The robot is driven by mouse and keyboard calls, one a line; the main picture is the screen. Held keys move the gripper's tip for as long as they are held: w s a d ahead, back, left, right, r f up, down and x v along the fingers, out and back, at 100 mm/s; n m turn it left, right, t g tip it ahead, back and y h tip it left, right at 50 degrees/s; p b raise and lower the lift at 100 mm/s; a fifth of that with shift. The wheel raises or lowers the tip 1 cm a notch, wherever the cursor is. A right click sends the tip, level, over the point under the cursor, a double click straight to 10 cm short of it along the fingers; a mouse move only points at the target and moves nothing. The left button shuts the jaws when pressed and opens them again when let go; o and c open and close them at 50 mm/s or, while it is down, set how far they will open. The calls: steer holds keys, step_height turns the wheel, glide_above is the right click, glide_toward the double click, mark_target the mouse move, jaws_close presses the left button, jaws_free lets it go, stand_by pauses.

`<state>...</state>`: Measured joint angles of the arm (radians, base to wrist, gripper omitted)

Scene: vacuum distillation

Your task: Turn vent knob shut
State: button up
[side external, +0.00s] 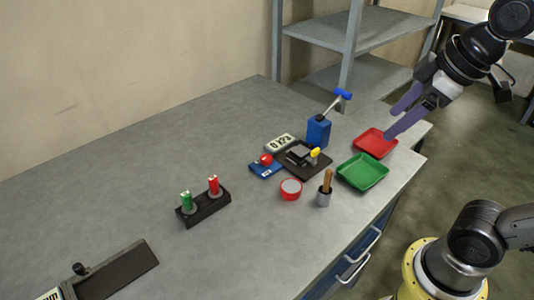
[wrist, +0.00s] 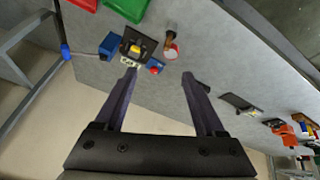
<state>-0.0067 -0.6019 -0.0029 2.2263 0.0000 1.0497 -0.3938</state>
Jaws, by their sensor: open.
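A yellow knob (side external: 314,152) stands on a black plate (side external: 322,172) in the middle of the bench. A red round knob (side external: 266,159) sits on a small blue base (side external: 262,171) to its left. I cannot tell from the frames which one is the vent knob. My gripper (side external: 390,124) is open and empty, high at the right over the red tray, apart from both knobs. In the wrist view its spread fingers (wrist: 158,75) have nothing between them.
A blue box (side external: 318,133) with a blue-handled lever (side external: 343,94) stands behind the plate. A red tray (side external: 358,143) and green tray (side external: 347,182) lie right. A red cup (side external: 291,189) and wooden-handled holder (side external: 324,197) stand in front.

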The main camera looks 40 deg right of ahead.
steer(key=w+r+n+g, duration=0.1)
steer(key=w+r+n, duration=0.25)
steer(key=w, duration=0.55)
steer(key=n+g, duration=0.3)
steer(key=g, duration=0.1)
glide_above(267, 157)
step_height(267, 157, down, 14)
step_height(267, 157, down, 14)
steer(key=shift+r, duration=0.2)
jaws_close()
